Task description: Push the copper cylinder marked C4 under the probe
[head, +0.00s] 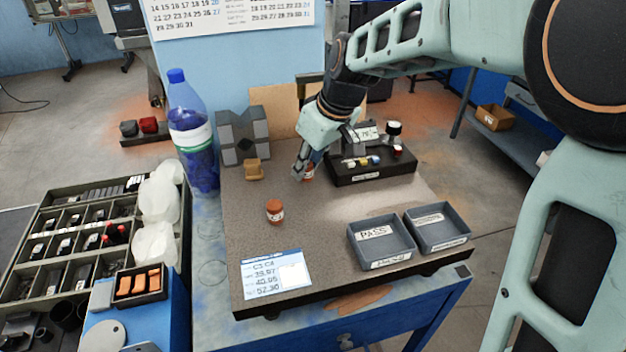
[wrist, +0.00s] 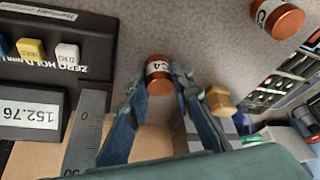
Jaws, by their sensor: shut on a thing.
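The copper cylinder marked C4 (wrist: 159,78) has a white label and sits between my fingertips in the wrist view. My gripper (wrist: 160,88) is shut on it; in the head view my gripper (head: 302,174) points down at the granite plate, and the cylinder (head: 309,173) is partly hidden by the fingers. The black gauge base (head: 372,170), with coloured buttons, stands just right of my gripper. It also shows in the wrist view (wrist: 80,40). I cannot make out the probe tip clearly; my arm covers part of the gauge.
A second copper cylinder (head: 275,211) stands nearer the front, apart from my gripper. A small brass-coloured block (head: 253,170) and a grey V-block (head: 243,138) are to the left. Two grey trays (head: 381,262) and a paper card (head: 275,274) lie at the front of the granite plate (head: 330,205).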

